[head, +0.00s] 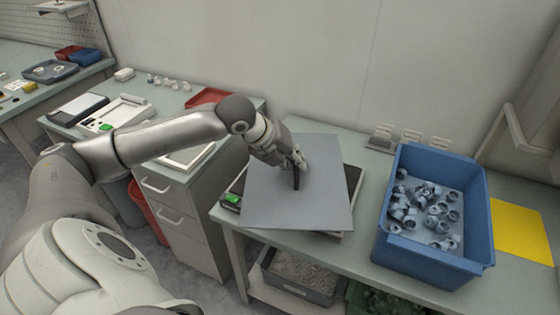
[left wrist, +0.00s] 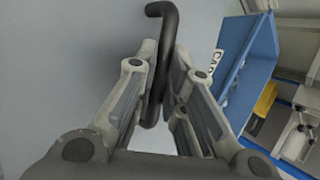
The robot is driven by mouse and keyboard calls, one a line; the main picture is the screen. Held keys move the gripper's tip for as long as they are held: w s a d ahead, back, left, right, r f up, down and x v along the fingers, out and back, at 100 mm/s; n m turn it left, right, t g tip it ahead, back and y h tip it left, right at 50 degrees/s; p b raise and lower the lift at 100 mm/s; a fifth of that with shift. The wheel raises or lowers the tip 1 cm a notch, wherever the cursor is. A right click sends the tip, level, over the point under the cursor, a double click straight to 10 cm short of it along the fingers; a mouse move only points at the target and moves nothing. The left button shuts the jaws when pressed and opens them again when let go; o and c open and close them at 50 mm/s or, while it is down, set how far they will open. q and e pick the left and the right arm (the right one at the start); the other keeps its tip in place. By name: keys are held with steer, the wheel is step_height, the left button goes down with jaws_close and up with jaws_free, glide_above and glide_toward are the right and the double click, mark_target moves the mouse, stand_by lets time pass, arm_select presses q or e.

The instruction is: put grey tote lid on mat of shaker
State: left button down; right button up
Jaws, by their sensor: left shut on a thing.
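The grey tote lid (head: 273,203) is a flat grey panel with a dark bent handle (head: 296,180). My left gripper (head: 298,165) is shut on this handle. In the left wrist view, the handle (left wrist: 158,100) stands between the fingers of my left gripper (left wrist: 165,62), with the lid (left wrist: 60,60) behind. The lid covers most of the shaker (head: 231,199), whose green display shows at the left. A dark strip of its mat (head: 352,178) shows at the right. I cannot tell whether the lid touches the mat. My right gripper is not in view.
A blue tote (head: 384,222) with several grey caps stands on the bench right of the shaker. A yellow mat (head: 522,231) lies further right. A drawer cabinet (head: 185,225) stands at the left. Bins sit below the bench. The wall is close behind.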

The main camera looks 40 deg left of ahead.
arm_select(q)
steer(key=w+a, duration=0.1)
steer(key=w+a+f, duration=0.1)
steer(key=w, duration=0.1)
steer(key=w+a+f+p, duration=0.1)
steer(key=a, duration=0.1)
steer(key=shift+w+f, duration=0.2)
steer(key=shift+w, duration=0.05)
steer(key=w+a+f, duration=0.1)
steer(key=f, duration=0.1)
steer(key=w+a+f, duration=0.1)
steer(key=f, duration=0.1)
steer(key=w+a+f+p, duration=0.1)
steer(key=w+a+f, duration=0.1)
steer(key=f, duration=0.1)
steer(key=shift+w, duration=0.1)
step_height(320, 180, down, 2)
steer(key=shift+f, duration=0.2)
steer(key=shift+a+f, duration=0.1)
steer(key=shift+f, duration=0.1)
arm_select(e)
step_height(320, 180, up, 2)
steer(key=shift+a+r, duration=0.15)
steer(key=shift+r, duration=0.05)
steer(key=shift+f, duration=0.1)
